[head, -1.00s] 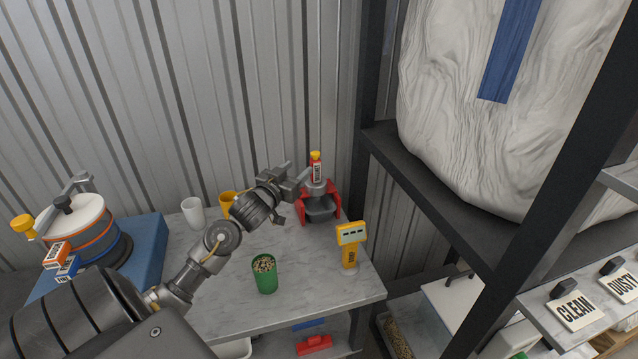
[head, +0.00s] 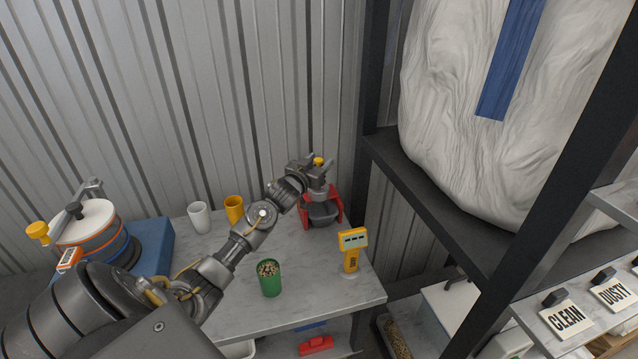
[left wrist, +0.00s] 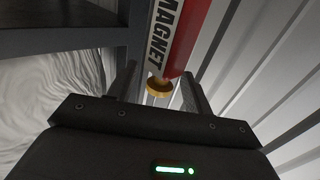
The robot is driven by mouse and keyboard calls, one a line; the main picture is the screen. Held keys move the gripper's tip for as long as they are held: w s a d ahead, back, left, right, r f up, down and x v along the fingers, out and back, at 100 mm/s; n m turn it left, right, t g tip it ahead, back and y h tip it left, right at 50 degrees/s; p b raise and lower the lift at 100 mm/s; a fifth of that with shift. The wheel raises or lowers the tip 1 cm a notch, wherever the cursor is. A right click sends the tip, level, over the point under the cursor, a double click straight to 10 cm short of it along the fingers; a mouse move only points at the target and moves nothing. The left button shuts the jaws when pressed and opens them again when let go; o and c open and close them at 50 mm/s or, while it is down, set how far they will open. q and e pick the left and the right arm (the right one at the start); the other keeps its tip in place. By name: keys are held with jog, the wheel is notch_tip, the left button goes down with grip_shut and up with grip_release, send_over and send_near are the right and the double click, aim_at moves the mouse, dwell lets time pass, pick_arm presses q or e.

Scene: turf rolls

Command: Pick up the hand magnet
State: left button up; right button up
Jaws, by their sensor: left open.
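The hand magnet has a red and white body lettered MAGNET (left wrist: 180,35) and a yellow knob. In the head view only its yellow knob (head: 319,161) shows clearly; my gripper hides the body. It stands upright at the red stand (head: 335,206) with a grey tray at the table's back right. My left gripper (head: 322,176) is open, with its fingers on either side of the magnet's upper part. In the left wrist view the knob lies between the two open fingers (left wrist: 160,88). Whether they touch it, I cannot tell. My right gripper is out of view.
A white cup (head: 199,217), a yellow cup (head: 234,209), a green cup of pellets (head: 270,280) and a yellow meter (head: 352,250) stand on the grey table (head: 310,275). A dark rack post (head: 369,100) rises close behind the stand, right of my gripper.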

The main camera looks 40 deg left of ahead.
pick_arm(q)
jog(key=shift+a, duration=0.1)
jog(key=shift+w, duration=0.1)
grip_shut()
